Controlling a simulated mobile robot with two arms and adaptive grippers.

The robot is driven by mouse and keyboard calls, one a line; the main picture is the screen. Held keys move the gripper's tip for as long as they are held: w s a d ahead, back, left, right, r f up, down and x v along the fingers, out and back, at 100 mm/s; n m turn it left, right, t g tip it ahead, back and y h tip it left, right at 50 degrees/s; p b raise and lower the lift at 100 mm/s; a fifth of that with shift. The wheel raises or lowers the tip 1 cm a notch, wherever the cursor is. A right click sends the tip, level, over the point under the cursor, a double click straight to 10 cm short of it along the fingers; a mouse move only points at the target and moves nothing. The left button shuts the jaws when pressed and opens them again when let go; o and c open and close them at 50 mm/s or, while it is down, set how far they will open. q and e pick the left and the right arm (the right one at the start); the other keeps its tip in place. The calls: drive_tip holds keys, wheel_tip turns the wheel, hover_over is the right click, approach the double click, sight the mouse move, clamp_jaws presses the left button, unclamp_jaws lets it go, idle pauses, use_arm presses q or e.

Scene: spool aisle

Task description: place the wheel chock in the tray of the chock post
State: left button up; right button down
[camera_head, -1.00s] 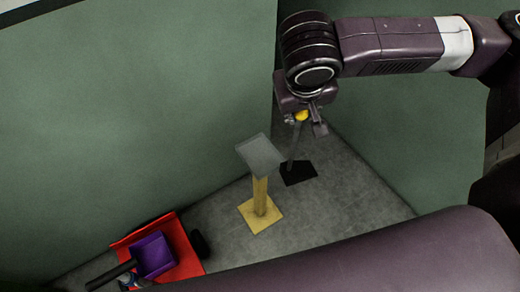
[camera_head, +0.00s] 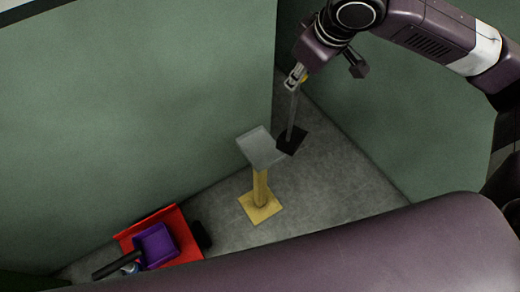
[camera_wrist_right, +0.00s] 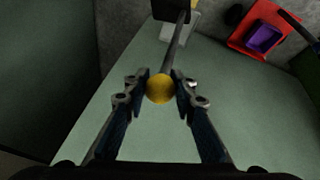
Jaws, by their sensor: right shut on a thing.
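The wheel chock appears as a black block (camera_head: 291,140) on a thin grey rod with a yellow knob on top. My right gripper (camera_head: 299,77) is shut on it at the knob, and the rod hangs down from the fingers. In the right wrist view the yellow knob (camera_wrist_right: 160,88) sits between the two fingertips, with the rod leading to the black block (camera_wrist_right: 171,10). The chock post has a yellow column and base (camera_head: 260,207) and a grey tilted tray (camera_head: 261,147). The block is just right of the tray in the head view. My left gripper is not in view.
A red cart or bin (camera_head: 186,240) with a purple container (camera_head: 155,244), a black handle and a small bottle stands at lower left. Green walls (camera_head: 140,100) meet in a corner behind the post. Grey floor (camera_head: 335,175) right of the post is clear.

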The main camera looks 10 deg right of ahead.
drive_tip(key=w+d+r+n+g+y, duration=0.1)
drive_tip(key=w+d+n+y, duration=0.1)
drive_tip(key=d+n, duration=0.2)
drive_tip(key=w+d+r+n+g+y, duration=0.1)
drive_tip(key=w+d+n+g+y, duration=0.1)
drive_tip(key=d+n, duration=0.3)
drive_tip(key=shift+r+n, duration=0.3)
drive_tip(key=shift+n, duration=1.5)
drive_tip(key=shift+d, duration=0.3)
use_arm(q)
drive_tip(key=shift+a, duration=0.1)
